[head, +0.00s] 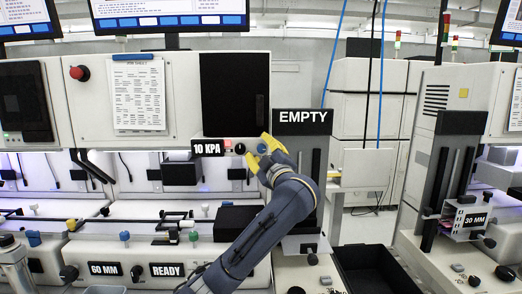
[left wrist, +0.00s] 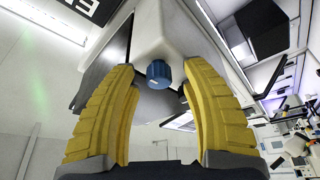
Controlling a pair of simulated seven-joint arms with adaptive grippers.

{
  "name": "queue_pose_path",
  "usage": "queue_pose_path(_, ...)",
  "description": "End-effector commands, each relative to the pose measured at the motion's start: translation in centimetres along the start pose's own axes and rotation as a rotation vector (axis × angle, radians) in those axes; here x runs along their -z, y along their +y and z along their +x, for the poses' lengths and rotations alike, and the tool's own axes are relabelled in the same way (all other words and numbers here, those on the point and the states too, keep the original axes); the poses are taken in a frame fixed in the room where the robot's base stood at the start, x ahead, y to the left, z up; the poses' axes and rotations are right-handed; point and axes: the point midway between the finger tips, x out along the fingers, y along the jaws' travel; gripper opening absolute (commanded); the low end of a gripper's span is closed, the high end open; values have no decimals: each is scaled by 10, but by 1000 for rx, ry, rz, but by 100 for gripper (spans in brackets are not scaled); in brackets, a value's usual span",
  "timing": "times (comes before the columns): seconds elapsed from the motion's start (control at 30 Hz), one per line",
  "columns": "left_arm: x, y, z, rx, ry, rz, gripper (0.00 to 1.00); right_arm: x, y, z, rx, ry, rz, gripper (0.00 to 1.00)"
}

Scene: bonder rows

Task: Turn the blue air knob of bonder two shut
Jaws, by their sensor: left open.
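In the left wrist view a blue ribbed air knob (left wrist: 158,73) sticks out from the pale corner of a machine housing. A white mark shows on its face. My left gripper (left wrist: 157,95) is open, with one yellow finger on each side of the knob and a gap to both. In the head view my left gripper (head: 266,148) is at the right edge of the bonder housing, beside the 10 KPA label (head: 207,148). I cannot make out the blue knob there; the gripper seems to cover it. My right gripper is in neither view.
A small black knob (head: 240,148) sits just left of the gripper. The EMPTY sign (head: 303,122) on a dark column stands close on its right. A red button (head: 79,73) is at upper left. A black bin (head: 374,268) stands low at right, near another bonder with a 30 MM label (head: 475,219).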

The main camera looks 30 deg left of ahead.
Motion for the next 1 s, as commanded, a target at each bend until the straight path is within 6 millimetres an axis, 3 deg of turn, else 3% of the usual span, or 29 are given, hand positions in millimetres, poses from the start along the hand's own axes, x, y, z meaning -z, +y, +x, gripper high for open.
queue_pose_path(0.13,0,0,0,0,0,0,48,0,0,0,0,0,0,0)
queue_pose_path(0.53,0,0,0,0,0,0,1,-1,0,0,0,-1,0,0)
queue_pose_path(1.0,0,0,0,8,0,-18,0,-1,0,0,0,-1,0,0)
